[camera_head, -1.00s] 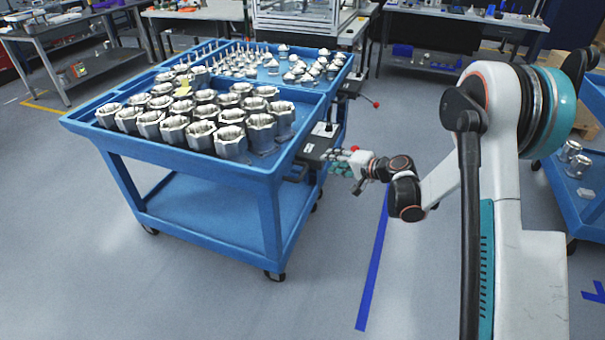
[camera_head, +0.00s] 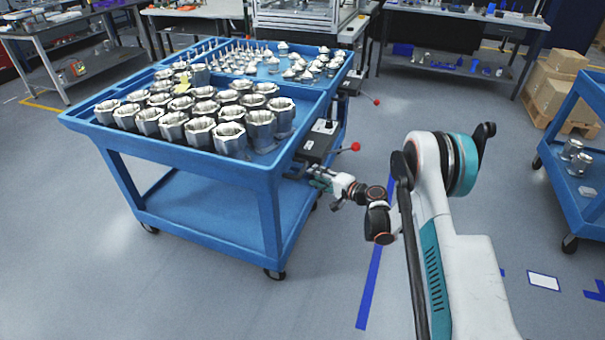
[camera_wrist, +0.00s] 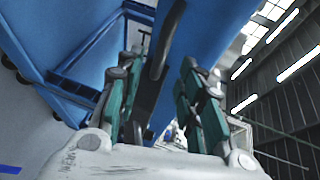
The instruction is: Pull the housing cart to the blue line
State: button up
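The blue housing cart (camera_head: 180,163) stands left of centre, its top tray full of metal housings (camera_head: 203,131). A long blue line (camera_head: 371,277) runs on the floor to the right of the cart. My gripper (camera_head: 318,178) is at the cart's right end, just below a dark bracket (camera_head: 318,143) on that end. In the wrist view, my gripper's two fingers (camera_wrist: 162,100) are spread apart, with a dark bar (camera_wrist: 157,70) running between them. A gap shows on the right side of the bar; I cannot tell whether the left finger touches it.
A lever with a red knob (camera_head: 355,147) sticks out above my gripper. Another blue cart (camera_head: 577,190) stands at the right edge. Boxes on a pallet (camera_head: 553,92) stand behind it. Workbenches line the back. The floor in front of the housing cart is clear.

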aim_at(303, 168)
jog(key=b+x, duration=0.2)
jog(key=x, duration=0.6)
jog(key=shift+d, duration=0.1)
grip_shut()
